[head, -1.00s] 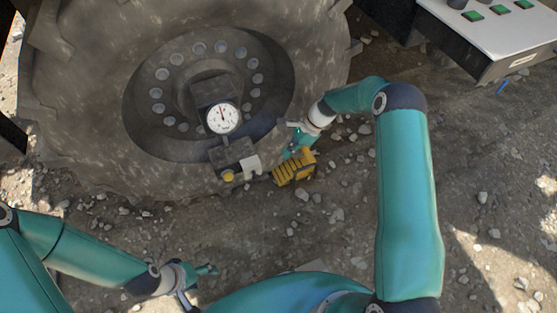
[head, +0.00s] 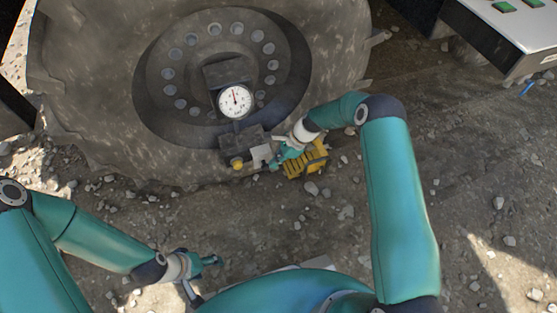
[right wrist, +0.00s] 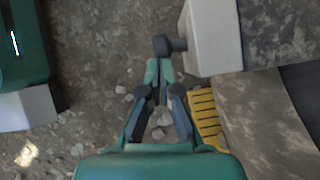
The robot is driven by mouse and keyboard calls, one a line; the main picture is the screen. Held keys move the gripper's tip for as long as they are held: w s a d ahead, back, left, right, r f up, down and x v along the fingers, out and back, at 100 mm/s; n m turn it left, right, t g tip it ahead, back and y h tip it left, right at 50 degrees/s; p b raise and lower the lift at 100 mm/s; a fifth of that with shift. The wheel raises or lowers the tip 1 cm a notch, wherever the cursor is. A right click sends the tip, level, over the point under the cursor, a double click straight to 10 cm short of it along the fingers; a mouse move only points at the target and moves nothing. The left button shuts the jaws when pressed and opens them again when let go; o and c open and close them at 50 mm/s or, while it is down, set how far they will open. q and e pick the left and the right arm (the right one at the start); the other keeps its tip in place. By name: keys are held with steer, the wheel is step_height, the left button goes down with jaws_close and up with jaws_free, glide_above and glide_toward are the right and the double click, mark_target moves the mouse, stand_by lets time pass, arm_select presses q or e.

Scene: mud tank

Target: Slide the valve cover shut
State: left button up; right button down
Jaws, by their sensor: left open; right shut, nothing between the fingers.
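The valve cover seems to be the pale grey piece (head: 262,154) at the right end of a dark block (head: 242,141) low on the big wheel. In the right wrist view the pale piece (right wrist: 213,40) stands at upper right, with a dark round-ended knob (right wrist: 170,46) sticking out of its left side. My right gripper (head: 277,163) is shut and empty, just right of the cover. In the wrist view its closed fingertips (right wrist: 159,68) are just below the knob; I cannot tell whether they touch it. My left gripper (head: 212,261) is open and empty, low over the ground.
A yellow ribbed part (head: 305,162) sits close beside my right gripper. A round white gauge (head: 235,100) and a yellow knob (head: 237,163) are near the block. The large muddy wheel (head: 90,100) fills the upper left. A control panel (head: 515,30) stands at upper right. Stony ground lies around.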

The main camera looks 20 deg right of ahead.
steer(key=a, duration=0.9)
steer(key=shift+s+a+p, duration=0.25)
steer(key=shift+a+p, duration=0.05)
steer(key=shift+a, duration=0.05)
